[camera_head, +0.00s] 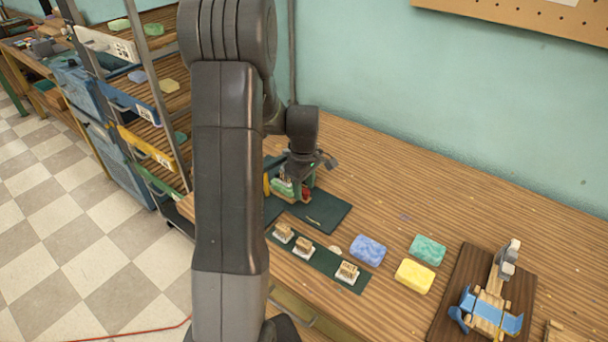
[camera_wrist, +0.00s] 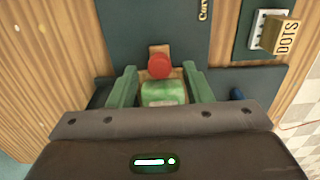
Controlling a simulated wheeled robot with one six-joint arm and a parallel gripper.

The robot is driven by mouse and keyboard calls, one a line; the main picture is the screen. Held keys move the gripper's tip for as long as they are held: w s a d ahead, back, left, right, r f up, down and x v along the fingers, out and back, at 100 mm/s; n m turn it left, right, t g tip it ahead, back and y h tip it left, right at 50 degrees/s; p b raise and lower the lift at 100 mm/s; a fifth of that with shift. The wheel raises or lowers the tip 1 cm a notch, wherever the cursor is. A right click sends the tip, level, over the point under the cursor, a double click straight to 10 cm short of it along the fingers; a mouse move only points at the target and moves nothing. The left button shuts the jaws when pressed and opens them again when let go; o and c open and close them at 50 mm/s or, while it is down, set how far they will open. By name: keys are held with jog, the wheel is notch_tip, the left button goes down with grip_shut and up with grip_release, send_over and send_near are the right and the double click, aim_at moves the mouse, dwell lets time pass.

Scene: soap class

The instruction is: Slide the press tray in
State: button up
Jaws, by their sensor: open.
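A small wooden piece (camera_wrist: 158,48) shows just beyond the knob. The press also shows in the head view (camera_head: 284,187), partly hidden under my gripper (camera_head: 312,166). My gripper is open above the press, and nothing is seen held. How far the tray sits inside the frame is hidden.
A dark green mat (camera_head: 330,212) lies before the press. A strip (camera_head: 347,283) holds several stamps; one reads DOTS in the wrist view (camera_wrist: 285,38). Blue (camera_head: 368,249), yellow (camera_head: 414,275) and teal (camera_head: 428,249) soaps lie right. A wooden board with a blue device (camera_head: 490,310) stands farther right.

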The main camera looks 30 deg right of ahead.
notch_tip(320, 180, up, 14)
jog(key=shift+f, duration=0.2)
jog(key=shift+f, duration=0.2)
dwell(0.4)
notch_tip(320, 180, down, 13)
jog(key=shift+s+r, duration=0.1)
jog(key=shift+s+d+f, duration=0.4)
jog(key=shift+s, duration=0.15)
jog(key=shift+s+d, duration=0.2)
jog(key=shift+s, duration=0.3)
jog(key=shift+w, duration=0.1)
